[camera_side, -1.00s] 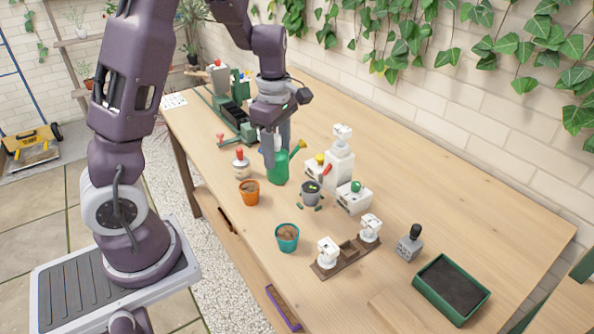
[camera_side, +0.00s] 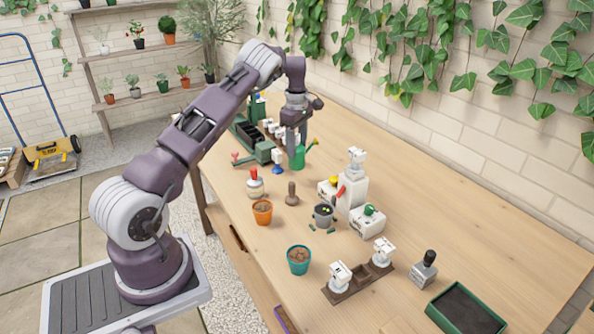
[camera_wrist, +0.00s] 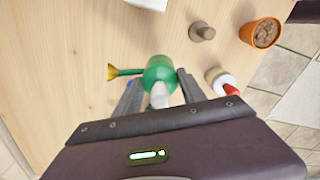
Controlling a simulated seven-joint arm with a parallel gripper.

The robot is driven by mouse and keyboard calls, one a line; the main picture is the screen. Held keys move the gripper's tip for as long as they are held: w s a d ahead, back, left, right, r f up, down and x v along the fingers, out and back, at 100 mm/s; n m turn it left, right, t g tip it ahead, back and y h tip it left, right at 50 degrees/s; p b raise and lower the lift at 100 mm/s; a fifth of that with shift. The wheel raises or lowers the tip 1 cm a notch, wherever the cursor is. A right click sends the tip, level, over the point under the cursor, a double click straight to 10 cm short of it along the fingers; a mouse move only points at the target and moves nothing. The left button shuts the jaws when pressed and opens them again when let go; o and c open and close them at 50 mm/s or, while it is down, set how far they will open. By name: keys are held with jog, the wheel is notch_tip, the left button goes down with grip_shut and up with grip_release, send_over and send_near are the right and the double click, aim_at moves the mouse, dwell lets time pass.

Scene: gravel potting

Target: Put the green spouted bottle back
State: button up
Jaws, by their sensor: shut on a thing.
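The green spouted bottle (camera_side: 298,160) has a green body and a spout with a yellow-orange tip pointing up to the right in the side view. My gripper (camera_side: 297,143) is shut on its upper part from above. In the wrist view the bottle (camera_wrist: 160,72) sits between the two fingers of my gripper (camera_wrist: 158,92), with a pale part near its top and the spout pointing left. The bottle looks upright. I cannot tell whether its base touches the table.
A blue-and-white piece (camera_side: 277,163), a red-topped bottle (camera_side: 256,186) and a brown knob-handled tool (camera_side: 291,195) stand near it. An orange pot (camera_side: 262,213), a grey pot (camera_side: 323,217) and white dispensers (camera_side: 352,190) are nearer. A green rack (camera_side: 250,134) stands behind left.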

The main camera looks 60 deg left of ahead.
aim_at(297, 161)
notch_tip(297, 161, down, 6)
jog(key=shift+r, duration=0.25)
jog(key=shift+f, duration=0.15)
jog(key=o, duration=1.1)
